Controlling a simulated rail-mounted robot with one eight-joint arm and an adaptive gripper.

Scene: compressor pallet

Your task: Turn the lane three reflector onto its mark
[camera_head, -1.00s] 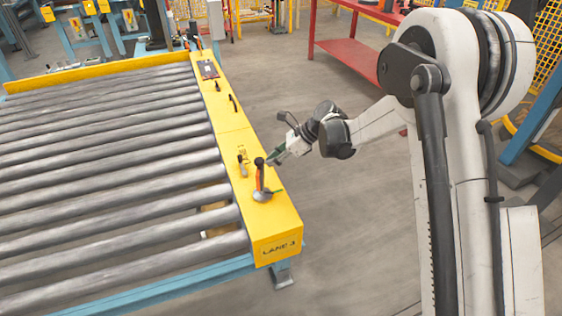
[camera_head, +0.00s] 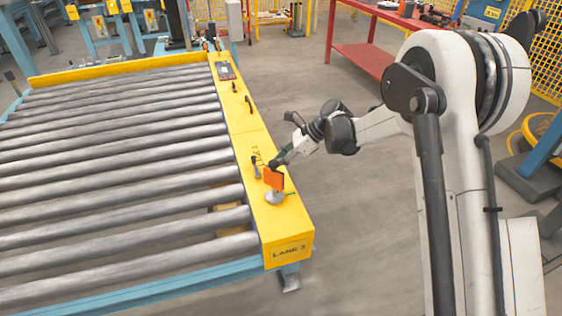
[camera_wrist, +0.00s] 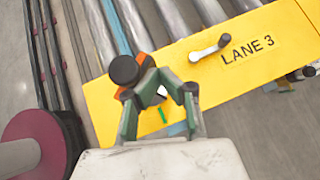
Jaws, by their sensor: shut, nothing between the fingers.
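The lane three reflector in the head view has a flat orange panel (camera_head: 273,179) above a round grey base (camera_head: 275,198), on the yellow conveyor rail (camera_head: 285,228). Its panel faces the head camera broadly. There, a black round knob (camera_wrist: 124,70) stands before a strip of orange panel (camera_wrist: 147,44). My gripper (camera_head: 279,161) is shut and empty, close behind the panel's top. Its fingers (camera_wrist: 160,77) in the wrist view partly hide the reflector; contact cannot be told.
A small lever (camera_wrist: 209,47) stands on the rail near the LANE 3 lettering (camera_wrist: 248,48). Metal rollers (camera_head: 120,180) fill the left side. Black handles and a dark panel (camera_head: 225,70) sit farther along the rail. Open floor lies right of it, with a red table (camera_head: 365,40) behind.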

